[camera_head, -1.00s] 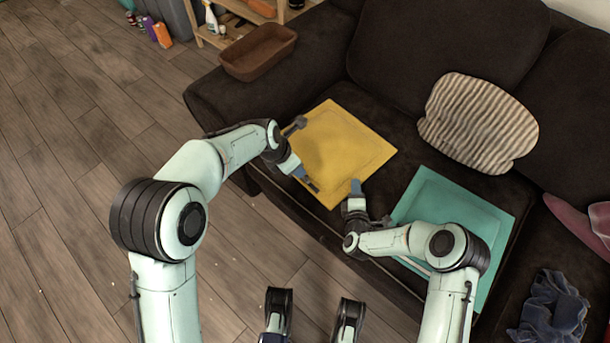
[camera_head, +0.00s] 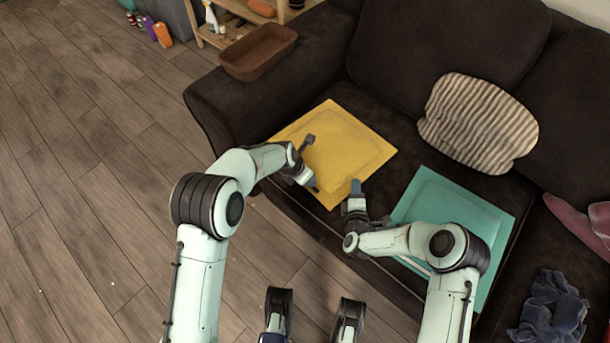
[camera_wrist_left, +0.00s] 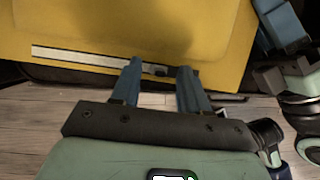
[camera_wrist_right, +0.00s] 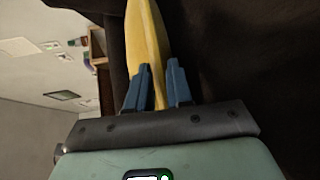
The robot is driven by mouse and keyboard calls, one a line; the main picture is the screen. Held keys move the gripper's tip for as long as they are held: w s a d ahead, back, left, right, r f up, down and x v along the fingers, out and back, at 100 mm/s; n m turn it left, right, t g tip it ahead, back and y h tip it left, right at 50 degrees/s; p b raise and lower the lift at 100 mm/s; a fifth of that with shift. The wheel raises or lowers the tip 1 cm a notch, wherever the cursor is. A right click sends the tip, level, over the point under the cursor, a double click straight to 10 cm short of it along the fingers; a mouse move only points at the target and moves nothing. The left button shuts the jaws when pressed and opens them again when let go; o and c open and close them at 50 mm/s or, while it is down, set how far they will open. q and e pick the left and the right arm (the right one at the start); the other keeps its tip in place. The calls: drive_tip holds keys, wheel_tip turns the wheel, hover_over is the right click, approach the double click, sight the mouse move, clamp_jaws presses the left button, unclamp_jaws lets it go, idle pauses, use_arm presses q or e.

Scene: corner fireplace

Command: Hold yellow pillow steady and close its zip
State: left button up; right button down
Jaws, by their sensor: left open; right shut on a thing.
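The yellow pillow (camera_head: 345,145) lies flat on the dark sofa seat. In the left wrist view its front edge carries a pale zip strip (camera_wrist_left: 85,57), with a small dark slider (camera_wrist_left: 158,70) near my left fingertips. My left gripper (camera_wrist_left: 157,72) is open, its blue fingers pointing at the zip edge on either side of the slider; I cannot tell whether they touch it. My right gripper (camera_head: 355,187) is at the pillow's near right corner. In the right wrist view its fingers (camera_wrist_right: 158,75) are shut on the yellow pillow edge (camera_wrist_right: 146,40).
A teal pillow (camera_head: 450,210) lies to the right, partly under my right arm. A striped cushion (camera_head: 478,122) leans on the sofa back. A brown tray (camera_head: 258,52) sits on the sofa arm. Dark blue cloth (camera_head: 550,310) lies at right. Wooden floor lies in front.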

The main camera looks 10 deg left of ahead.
use_arm(q)
clamp_jaws()
drive_tip(key=w+a, duration=0.2)
drive_tip(key=a, duration=0.1)
drive_tip(key=w+a, duration=0.5)
drive_tip(key=a, duration=0.1)
drive_tip(key=shift+w+a+f, duration=0.15)
drive_tip(key=shift+a, duration=0.15)
unclamp_jaws()
drive_tip(key=v, duration=1.2)
